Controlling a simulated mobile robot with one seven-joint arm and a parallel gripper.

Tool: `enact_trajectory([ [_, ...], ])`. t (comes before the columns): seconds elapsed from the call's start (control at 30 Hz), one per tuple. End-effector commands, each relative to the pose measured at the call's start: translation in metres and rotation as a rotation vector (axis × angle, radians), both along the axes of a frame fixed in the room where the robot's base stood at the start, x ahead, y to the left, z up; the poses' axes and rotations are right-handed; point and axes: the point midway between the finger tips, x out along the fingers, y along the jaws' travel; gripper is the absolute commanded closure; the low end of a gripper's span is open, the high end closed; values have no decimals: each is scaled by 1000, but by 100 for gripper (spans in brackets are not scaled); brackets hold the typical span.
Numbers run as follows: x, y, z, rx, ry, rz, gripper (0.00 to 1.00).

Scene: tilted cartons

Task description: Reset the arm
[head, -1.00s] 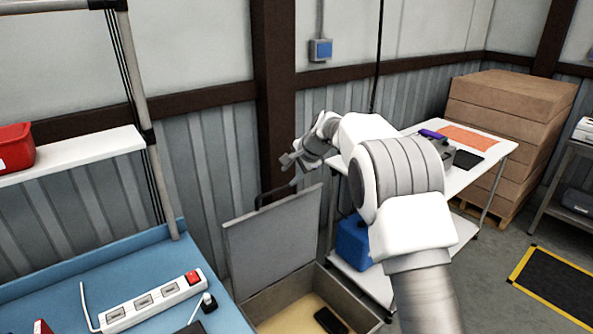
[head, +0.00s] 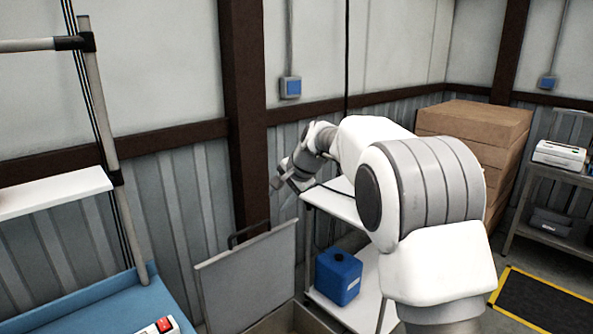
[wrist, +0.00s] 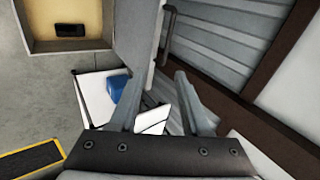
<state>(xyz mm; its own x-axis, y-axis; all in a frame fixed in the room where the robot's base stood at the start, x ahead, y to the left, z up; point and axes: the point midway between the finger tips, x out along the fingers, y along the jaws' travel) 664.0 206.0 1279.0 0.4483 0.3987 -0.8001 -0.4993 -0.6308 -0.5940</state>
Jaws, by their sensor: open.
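My arm rises in the middle of the head view and bends to the left. My gripper (head: 283,181) is at its far end, above the open lid of a box and in front of the wall. In the wrist view my gripper (wrist: 165,100) shows two fingers spread apart with nothing between them. The lid (wrist: 140,35) and its dark handle (wrist: 168,35) lie beyond the fingertips there. In the head view the grey lid (head: 245,275) stands raised, with its handle at the top edge.
The box (wrist: 60,45) holds a dark object (wrist: 70,30). A blue canister (head: 338,277) sits on the lower shelf of a white cart (head: 335,203). Stacked cartons (head: 470,125) stand at the back right. A blue bench (head: 110,310) is at the left.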

Motion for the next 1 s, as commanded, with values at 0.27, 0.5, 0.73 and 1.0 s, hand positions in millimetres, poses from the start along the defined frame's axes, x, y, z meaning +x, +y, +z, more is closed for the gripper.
enact_trajectory([
  [0.27,-89,-65,56,-154,-69,110,53],
  [0.5,-175,-112,75,-297,-112,213,53],
  [0.73,-262,-150,71,-438,-139,314,53],
  [1.0,-359,-186,42,-607,-155,432,53],
])
